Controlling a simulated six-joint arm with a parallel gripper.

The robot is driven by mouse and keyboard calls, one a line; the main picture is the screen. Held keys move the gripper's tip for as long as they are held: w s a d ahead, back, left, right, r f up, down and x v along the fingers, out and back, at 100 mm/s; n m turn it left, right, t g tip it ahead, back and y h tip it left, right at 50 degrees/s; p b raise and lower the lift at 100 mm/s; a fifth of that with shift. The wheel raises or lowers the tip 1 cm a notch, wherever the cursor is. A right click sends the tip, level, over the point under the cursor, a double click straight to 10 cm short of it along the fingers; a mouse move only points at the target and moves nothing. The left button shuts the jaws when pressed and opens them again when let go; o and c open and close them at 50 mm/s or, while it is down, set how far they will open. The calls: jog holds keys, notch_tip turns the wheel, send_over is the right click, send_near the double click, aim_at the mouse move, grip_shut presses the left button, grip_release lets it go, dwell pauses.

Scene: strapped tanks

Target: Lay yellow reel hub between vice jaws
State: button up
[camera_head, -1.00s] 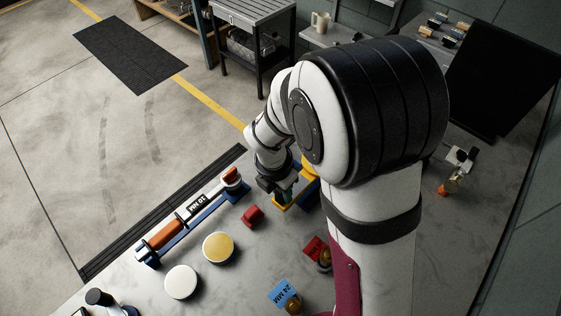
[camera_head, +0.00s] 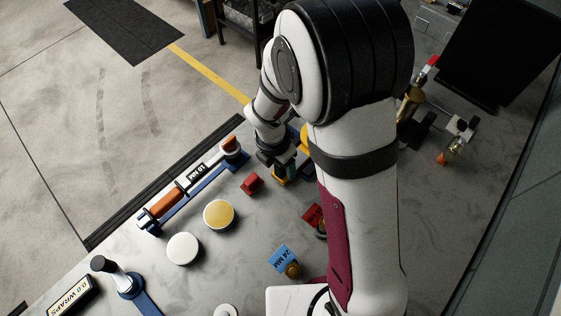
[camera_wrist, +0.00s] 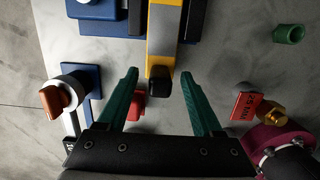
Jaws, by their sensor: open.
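My gripper (camera_wrist: 158,75) is open, its two green fingers apart near a yellow bar (camera_wrist: 155,53) with a grey side and a black rounded end. The black end shows between the fingers, but I cannot tell whether they touch it. The yellow bar stands over a blue base (camera_wrist: 110,22); it could be the reel hub or part of the vice, and I cannot tell which. In the head view, my gripper (camera_head: 274,165) is beside yellow parts (camera_head: 304,138), partly hidden by my arm. No vice jaws can be made out clearly.
A small red block (camera_head: 252,184) lies close by. A blue rail with an orange handle (camera_head: 167,201), a yellow-topped disc (camera_head: 219,213) and a white disc (camera_head: 183,249) are to the left. A blue 24 MM tag (camera_head: 283,260) stands nearer.

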notch_tip(320, 180, up, 16)
jog(key=s+a, duration=0.1)
jog(key=shift+s+a+f, duration=0.15)
jog(key=shift+s+a, duration=0.15)
jog(key=s+d+m+y, duration=0.1)
jog(key=s+d+m, duration=0.2)
jog(key=s+m, duration=0.6)
jog(key=s+d+m+g+y, duration=0.1)
jog(key=s+m, duration=0.8)
jog(key=m, duration=1.4)
jog(key=shift+s+d+r+m+y, duration=0.3)
jog(key=shift+d+r+y, duration=0.15)
jog(key=shift+d, duration=0.8)
